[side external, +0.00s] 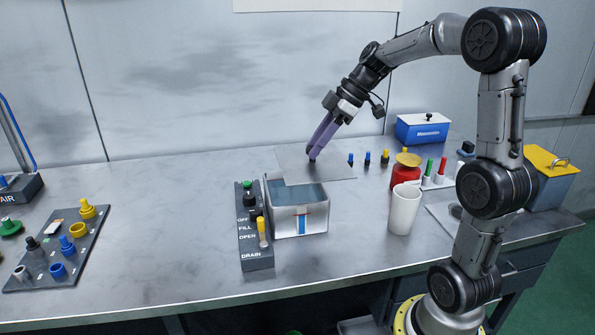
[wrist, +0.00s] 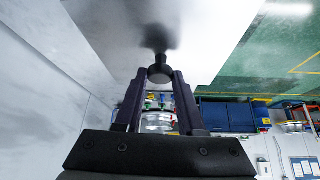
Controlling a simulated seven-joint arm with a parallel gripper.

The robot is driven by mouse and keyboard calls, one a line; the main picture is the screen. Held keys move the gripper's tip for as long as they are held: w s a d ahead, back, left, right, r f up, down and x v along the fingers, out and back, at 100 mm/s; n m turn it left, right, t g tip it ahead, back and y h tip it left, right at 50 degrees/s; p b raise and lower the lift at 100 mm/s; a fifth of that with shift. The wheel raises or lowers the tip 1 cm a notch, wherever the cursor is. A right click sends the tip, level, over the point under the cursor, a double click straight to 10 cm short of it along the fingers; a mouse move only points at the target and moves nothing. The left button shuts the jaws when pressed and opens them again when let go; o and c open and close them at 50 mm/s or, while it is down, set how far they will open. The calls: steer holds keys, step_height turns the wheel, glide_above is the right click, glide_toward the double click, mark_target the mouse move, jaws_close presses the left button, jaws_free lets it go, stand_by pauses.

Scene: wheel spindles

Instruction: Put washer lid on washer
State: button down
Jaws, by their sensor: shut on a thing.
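The washer (side external: 300,222) is an open-topped, whitish metal box with a blue and red mark on its front. It stands on the bench and its bluish interior shows. The washer lid (side external: 335,167) is a flat grey plate with a black knob. My gripper (side external: 313,153) is shut on this knob. The lid hangs over the washer's back part and reaches past it to the back right, leaving the front of the opening uncovered. In the wrist view the lid (wrist: 200,22) fills the top, with its knob (wrist: 160,73) between my fingertips.
A control panel (side external: 254,232) with switches stands close left of the washer. A white cup (side external: 403,211) and a red can (side external: 405,176) stand to the right. Small coloured pegs (side external: 367,159) stand right of the lid. A peg tray (side external: 62,248) lies far left. The bench between is clear.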

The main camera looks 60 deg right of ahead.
mark_target(303, 150)
steer(key=w+f, duration=0.2)
steer(key=w+d+f, duration=0.1)
steer(key=w+f, duration=0.1)
steer(key=w+d+f, duration=0.1)
steer(key=w+f, duration=0.1)
steer(key=shift+w+d+f, duration=0.1)
steer(key=shift+d, duration=0.05)
steer(key=shift+w+d+f, duration=0.1)
steer(key=shift+w+f, duration=0.05)
steer(key=shift+f, duration=0.75)
steer(key=shift+w+f, duration=0.1)
steer(key=shift+f, duration=0.8)
steer(key=c, duration=0.5)
jaws_free()
steer(key=shift+f, duration=0.15)
